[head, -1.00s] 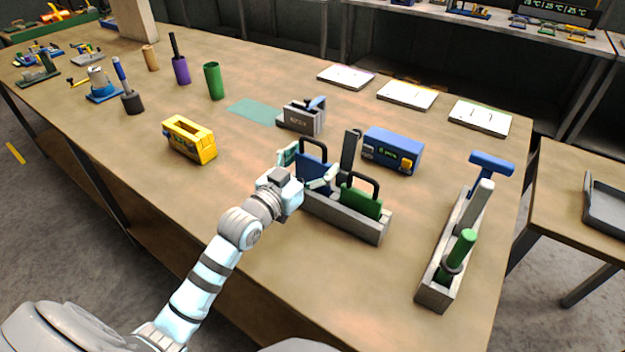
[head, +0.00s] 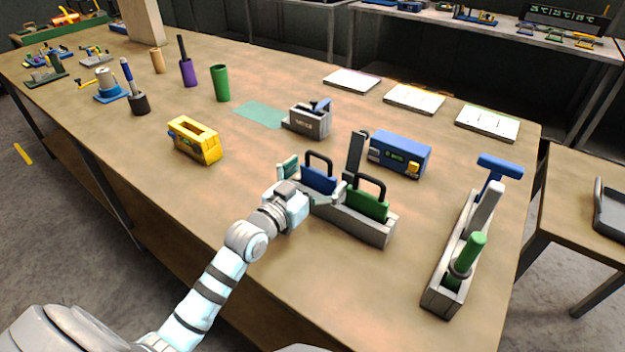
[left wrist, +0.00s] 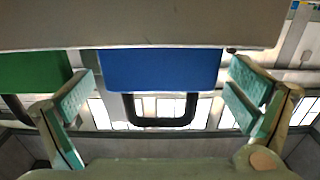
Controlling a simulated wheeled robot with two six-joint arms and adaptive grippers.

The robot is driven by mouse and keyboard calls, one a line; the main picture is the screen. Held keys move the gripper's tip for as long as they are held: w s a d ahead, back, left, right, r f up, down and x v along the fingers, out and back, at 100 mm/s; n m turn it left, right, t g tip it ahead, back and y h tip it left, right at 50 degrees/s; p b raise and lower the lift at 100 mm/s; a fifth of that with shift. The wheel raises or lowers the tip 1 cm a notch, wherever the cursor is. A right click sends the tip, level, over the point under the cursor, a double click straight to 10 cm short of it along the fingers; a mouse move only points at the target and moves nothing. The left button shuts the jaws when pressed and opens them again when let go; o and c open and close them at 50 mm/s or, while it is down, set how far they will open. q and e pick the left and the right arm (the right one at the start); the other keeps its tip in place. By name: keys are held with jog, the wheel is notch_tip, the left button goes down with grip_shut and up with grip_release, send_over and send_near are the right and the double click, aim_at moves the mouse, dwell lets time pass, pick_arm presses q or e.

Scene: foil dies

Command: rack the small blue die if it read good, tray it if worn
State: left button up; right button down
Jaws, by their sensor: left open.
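The small blue die (head: 317,181) with a black loop handle stands upright in the grey rack (head: 345,222). A green die (head: 366,204) with a similar handle stands in the same rack, to its right. My left gripper (head: 314,180) is open, one finger on each side of the blue die. In the left wrist view, the blue die (left wrist: 160,69) hangs between the parted fingers (left wrist: 160,92), with a gap on both sides. The green die (left wrist: 33,72) shows at the left there. The blue die's lower edge is hidden in the rack. My right gripper is not seen.
A dark upright plate (head: 355,155) rises behind the rack. Nearby stand a blue box (head: 400,152) with a display, a grey lever device (head: 309,121) and a yellow slotted box (head: 194,141). A long tool holder (head: 442,299) stands right. A dark tray (head: 612,215) lies on the side table.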

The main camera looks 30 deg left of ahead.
pick_arm(q)
jog(key=s+p, duration=0.1)
jog(key=s, duration=0.1)
jog(key=s+p, duration=0.1)
jog(key=s, duration=0.1)
jog(key=s+p, duration=0.1)
jog(key=s, duration=0.1)
jog(key=shift+a+r, duration=0.3)
jog(key=shift+a, duration=0.1)
jog(key=p, duration=0.7)
send_near(316, 174)
jog(key=s, duration=0.2)
jog(key=shift+w+f, duration=0.1)
jog(key=shift+f, duration=0.1)
